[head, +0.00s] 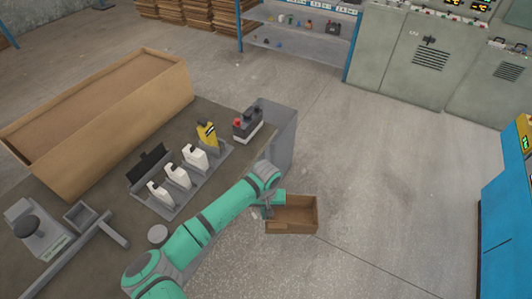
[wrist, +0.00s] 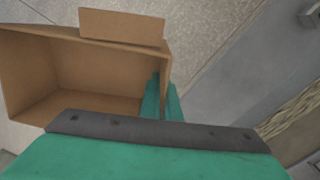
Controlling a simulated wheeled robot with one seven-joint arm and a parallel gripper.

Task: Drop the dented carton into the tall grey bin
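The carton (head: 303,203) is a brown open-topped box right of the bench's end. In the wrist view the carton (wrist: 90,65) fills the upper left, with one flap folded outward; I cannot make out a dent. My gripper (head: 267,210) is at the carton's left edge. In the wrist view my gripper's green fingers (wrist: 163,98) stand on either side of the carton's side wall, close together and pinching it. The carton looks empty. The tall grey bin (head: 284,145) stands at the bench's far right corner, above the carton in the head view, partly behind my arm.
A blue cabinet (head: 503,220) stands at right. The floor (head: 370,175) between is clear.

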